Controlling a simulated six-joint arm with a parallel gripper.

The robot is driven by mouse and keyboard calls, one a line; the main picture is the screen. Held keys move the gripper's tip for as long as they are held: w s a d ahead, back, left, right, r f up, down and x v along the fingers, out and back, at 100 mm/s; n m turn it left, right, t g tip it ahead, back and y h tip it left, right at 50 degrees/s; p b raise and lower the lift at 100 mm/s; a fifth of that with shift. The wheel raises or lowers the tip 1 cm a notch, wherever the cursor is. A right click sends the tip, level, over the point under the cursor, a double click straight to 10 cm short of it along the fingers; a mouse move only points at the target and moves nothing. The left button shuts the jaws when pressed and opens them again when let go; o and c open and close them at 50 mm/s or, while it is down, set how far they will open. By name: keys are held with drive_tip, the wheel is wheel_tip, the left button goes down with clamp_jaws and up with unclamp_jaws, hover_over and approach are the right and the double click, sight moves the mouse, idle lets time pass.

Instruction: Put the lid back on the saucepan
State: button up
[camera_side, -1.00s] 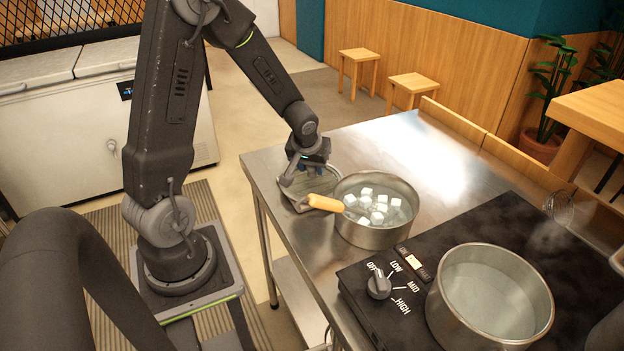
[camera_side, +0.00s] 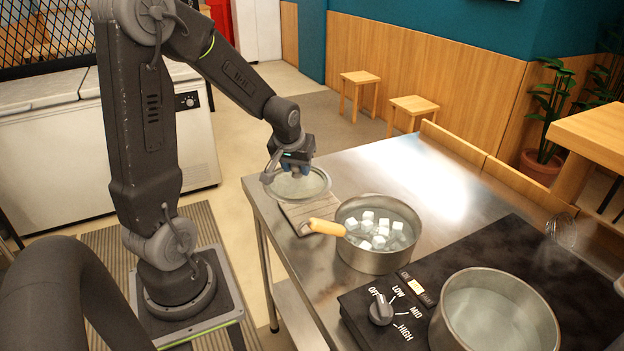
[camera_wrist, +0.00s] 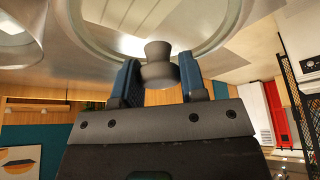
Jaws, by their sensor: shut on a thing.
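My gripper (camera_side: 297,168) is shut on the knob of the round glass lid (camera_side: 312,186). In the wrist view the dark knob (camera_wrist: 158,66) sits between the two blue fingers of my gripper (camera_wrist: 160,80), with the clear lid and its rim (camera_wrist: 226,36) beyond it. The lid is raised above the left part of the steel table. One saucepan (camera_side: 372,262) holds water and several white cubes (camera_side: 380,228), and has no lid on it. A second saucepan (camera_side: 496,336), with cloudy liquid, stands uncovered on the black stove. The lid is apart from both pans.
The black stove (camera_side: 455,262) has a heat knob (camera_side: 381,309) at its front. A yellow-handled utensil (camera_side: 327,227) lies by the left rim of the cube-filled pan. A flat board (camera_side: 298,213) lies under the lid. The back of the steel table (camera_side: 375,165) is clear.

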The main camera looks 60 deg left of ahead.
drive_tip(key=s+a+r, duration=0.1)
drive_tip(key=s, duration=0.1)
drive_tip(key=s+a+r, duration=0.3)
drive_tip(key=shift+s+r, duration=0.1)
drive_tip(key=shift+s, duration=0.2)
drive_tip(key=shift+w+r, duration=0.1)
drive_tip(key=shift+r, duration=0.1)
drive_tip(key=w+d+r+m+t+h, duration=0.1)
drive_tip(key=w+d+r+m+h, duration=0.3)
drive_tip(key=w+d, duration=0.65)
drive_tip(key=w+d+r+m, duration=0.2)
drive_tip(key=w+d+m, duration=0.5)
drive_tip(key=d, duration=0.7)
drive_tip(key=s+d+r+m+h, duration=0.1)
drive_tip(key=d+m, duration=0.2)
drive_tip(key=d, duration=0.7)
drive_tip(key=s+d+r+m+g+h, duration=0.1)
drive_tip(key=d+m, duration=0.1)
drive_tip(key=d, duration=0.8)
drive_tip(key=s+d+r+m+h, duration=0.1)
drive_tip(key=d+m, duration=0.2)
drive_tip(key=d, duration=0.7)
drive_tip(key=shift+s+a+f, duration=0.1)
drive_tip(key=shift+s+f, duration=0.05)
drive_tip(key=shift+f, duration=2.65)
drive_tip(key=shift+f, duration=0.45)
